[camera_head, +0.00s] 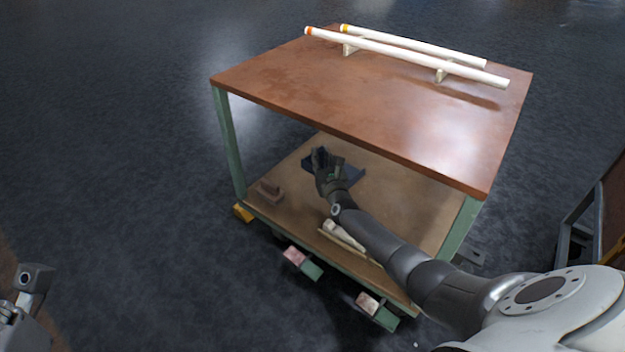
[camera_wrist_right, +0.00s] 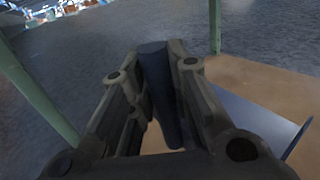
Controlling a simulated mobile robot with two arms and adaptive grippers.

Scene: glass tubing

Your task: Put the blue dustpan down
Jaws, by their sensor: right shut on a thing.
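The blue dustpan (camera_head: 357,175) is at the lower shelf of the table, partly hidden behind my right gripper (camera_head: 322,160). In the right wrist view its dark blue handle (camera_wrist_right: 158,85) stands between the two fingers of my right gripper (camera_wrist_right: 165,65), which is shut on it. The blue pan (camera_wrist_right: 262,122) shows at the right of that view, low over the brown shelf; I cannot tell whether it touches the shelf. Part of my left gripper (camera_head: 25,290) shows at the lower left edge of the head view, too cut off to judge its fingers.
The lower shelf (camera_head: 285,200) lies under a brown tabletop (camera_head: 400,110) on green legs. Two white tubes (camera_head: 410,58) rest on supports on top.

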